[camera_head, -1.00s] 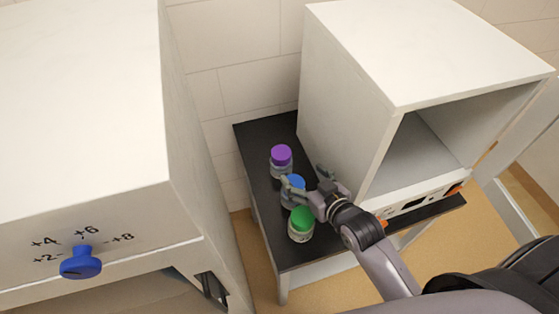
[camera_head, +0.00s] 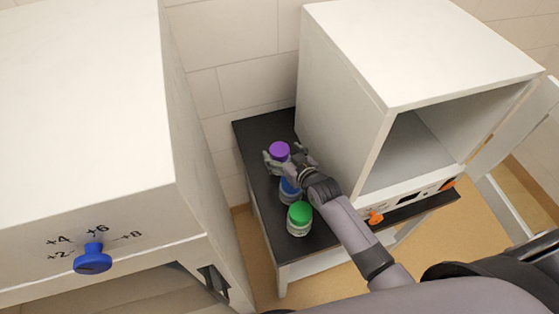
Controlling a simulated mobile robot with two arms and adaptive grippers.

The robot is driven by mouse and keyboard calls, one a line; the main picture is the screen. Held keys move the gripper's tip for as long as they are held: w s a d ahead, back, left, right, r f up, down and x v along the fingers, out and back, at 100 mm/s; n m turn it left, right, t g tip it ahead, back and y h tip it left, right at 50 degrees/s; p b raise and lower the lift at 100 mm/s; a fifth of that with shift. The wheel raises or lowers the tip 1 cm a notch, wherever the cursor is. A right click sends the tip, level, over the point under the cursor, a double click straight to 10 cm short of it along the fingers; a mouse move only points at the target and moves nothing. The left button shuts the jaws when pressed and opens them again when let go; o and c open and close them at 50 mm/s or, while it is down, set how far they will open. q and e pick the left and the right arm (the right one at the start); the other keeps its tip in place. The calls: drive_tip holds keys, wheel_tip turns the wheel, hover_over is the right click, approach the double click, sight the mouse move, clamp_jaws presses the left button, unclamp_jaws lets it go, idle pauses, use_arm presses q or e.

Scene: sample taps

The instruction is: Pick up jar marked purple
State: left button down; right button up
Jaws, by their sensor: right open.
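The jar with the purple lid (camera_head: 279,150) stands on the black table top at the far end of a row of jars. My right gripper (camera_head: 281,160) is open at this jar, with one finger on its left side and the other on its right. The gripper hides most of the jar's body, and I cannot tell whether the fingers touch it. My left gripper is not in view.
A blue-lidded jar (camera_head: 289,188) stands just nearer, partly under my right arm. A green-lidded jar (camera_head: 299,217) is nearest. An open white cabinet (camera_head: 345,110) stands close on the right. A white unit with a blue knob (camera_head: 93,259) is on the left.

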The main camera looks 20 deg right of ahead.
drive_tip(key=shift+x, duration=1.15)
drive_tip(key=c, duration=1.7)
clamp_jaws()
drive_tip(key=shift+r, duration=0.15)
